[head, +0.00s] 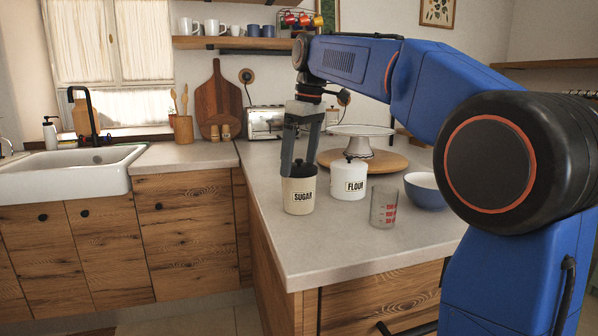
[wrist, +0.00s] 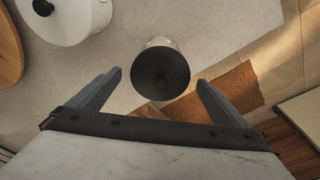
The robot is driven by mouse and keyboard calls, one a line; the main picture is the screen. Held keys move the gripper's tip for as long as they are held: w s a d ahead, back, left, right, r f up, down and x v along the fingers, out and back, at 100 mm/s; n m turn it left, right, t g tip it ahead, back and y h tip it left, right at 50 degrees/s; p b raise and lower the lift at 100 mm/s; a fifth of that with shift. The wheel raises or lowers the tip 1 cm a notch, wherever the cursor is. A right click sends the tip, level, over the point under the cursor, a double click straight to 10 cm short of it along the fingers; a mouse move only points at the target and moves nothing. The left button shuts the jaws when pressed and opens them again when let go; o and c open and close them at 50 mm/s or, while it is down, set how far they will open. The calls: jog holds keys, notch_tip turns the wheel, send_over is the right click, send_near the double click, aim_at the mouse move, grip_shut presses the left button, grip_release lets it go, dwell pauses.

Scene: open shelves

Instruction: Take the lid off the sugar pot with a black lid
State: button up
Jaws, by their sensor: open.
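The cream sugar pot (head: 299,197) stands upright on the worktop, labelled SUGAR. Its black lid (head: 299,170) is on top; in the wrist view the round lid (wrist: 160,73) hides most of the pot. My gripper (head: 298,168) is open and points down at the pot, its fingers close to the lid in the head view. In the wrist view the lid appears between the fingertips of my gripper (wrist: 159,78), with a gap on each side. I cannot tell the exact height of the fingertips against the lid. Nothing is held.
A white flour pot (head: 348,182) with a black-knobbed lid stands just right of the sugar pot. A glass measuring cup (head: 383,208), a blue bowl (head: 425,192) and a cake stand (head: 358,131) on a round board are nearby. The worktop in front is clear.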

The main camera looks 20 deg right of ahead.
jog(key=shift+c, duration=0.2)
jog(key=c, duration=1.1)
jog(key=shift+r, duration=0.15)
